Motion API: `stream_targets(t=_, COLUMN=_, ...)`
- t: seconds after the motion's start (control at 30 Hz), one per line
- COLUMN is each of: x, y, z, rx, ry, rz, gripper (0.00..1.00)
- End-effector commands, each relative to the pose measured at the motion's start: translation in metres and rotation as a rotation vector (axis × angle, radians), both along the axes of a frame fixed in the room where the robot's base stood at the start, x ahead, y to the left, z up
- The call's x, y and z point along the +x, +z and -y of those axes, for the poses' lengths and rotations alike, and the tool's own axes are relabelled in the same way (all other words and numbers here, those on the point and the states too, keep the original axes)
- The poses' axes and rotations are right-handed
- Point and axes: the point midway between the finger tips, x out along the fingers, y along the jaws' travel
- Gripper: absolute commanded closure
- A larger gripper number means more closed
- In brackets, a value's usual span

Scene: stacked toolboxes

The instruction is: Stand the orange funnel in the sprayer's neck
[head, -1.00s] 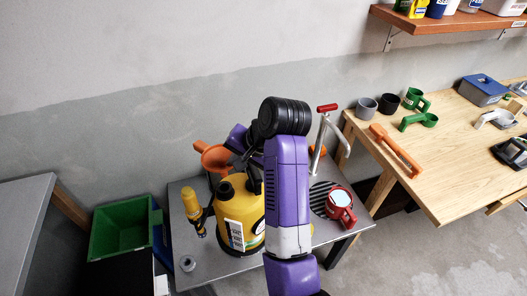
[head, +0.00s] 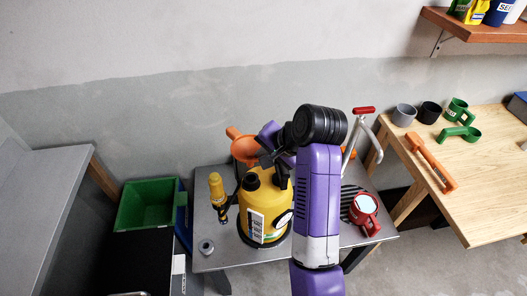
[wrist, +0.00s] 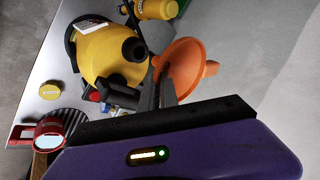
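The yellow sprayer (head: 270,215) stands upright on the small grey table. Its black neck (head: 251,182) is uncovered, and it shows as a dark round opening in the wrist view (wrist: 135,49). The orange funnel (head: 242,148) is up beyond the sprayer, its mouth facing upward. In the wrist view the funnel (wrist: 187,58) is beside the neck, not in it. My gripper (wrist: 158,76) has its dark fingers close together at the funnel's near edge and appears to hold it there. The exact contact is partly hidden.
A red-handled metal frame (head: 363,111) rises behind. A green bin (head: 148,205) stands left; a wooden bench (head: 480,180) right.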

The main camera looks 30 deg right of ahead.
Motion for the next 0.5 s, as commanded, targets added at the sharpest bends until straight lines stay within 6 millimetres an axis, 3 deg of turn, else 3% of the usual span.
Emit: stream_targets(t=0.5, x=-0.002, y=-0.045, z=-0.001, rx=-0.001, ry=-0.001, rz=0.0, gripper=1.0)
